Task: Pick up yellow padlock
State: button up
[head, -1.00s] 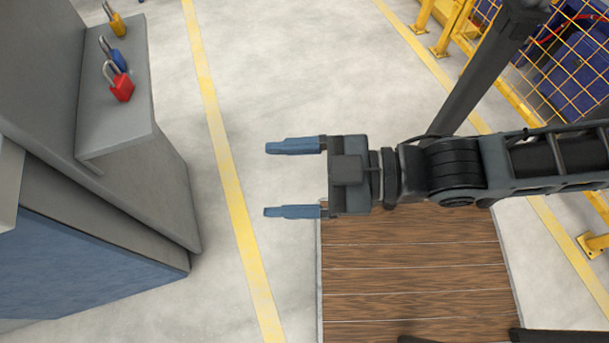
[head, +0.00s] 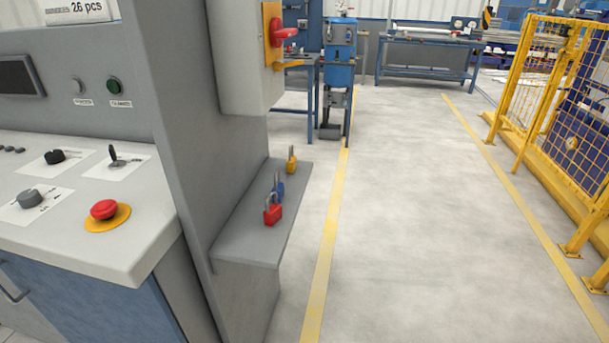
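The yellow padlock (head: 291,162) stands upright at the far end of a narrow grey ledge (head: 236,239) on the side of a grey cabinet. A blue padlock (head: 279,189) stands nearer on the same ledge. A red padlock (head: 272,214) stands nearest, close to the blue one. My gripper is outside the head view now, so its opening and place do not show.
A control panel (head: 110,254) with a red button (head: 104,209) is at the left. A grey box with a red switch (head: 285,33) hangs above the ledge. The floor (head: 420,230) right of the ledge is clear. A yellow fence (head: 540,110) stands at the right.

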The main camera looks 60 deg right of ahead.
aim_at(291, 161)
jog(key=l+z, duration=0.1)
jog(key=l, duration=0.4)
jog(key=i+l+z, duration=0.1)
jog(key=l, duration=0.4)
jog(key=i+l+z, duration=0.1)
jog(key=l, duration=0.4)
jog(key=i+l+z, duration=0.1)
jog(key=l, duration=0.4)
jog(key=i+l, duration=0.15)
jog(key=l, duration=0.3)
jog(key=l+z, duration=0.05)
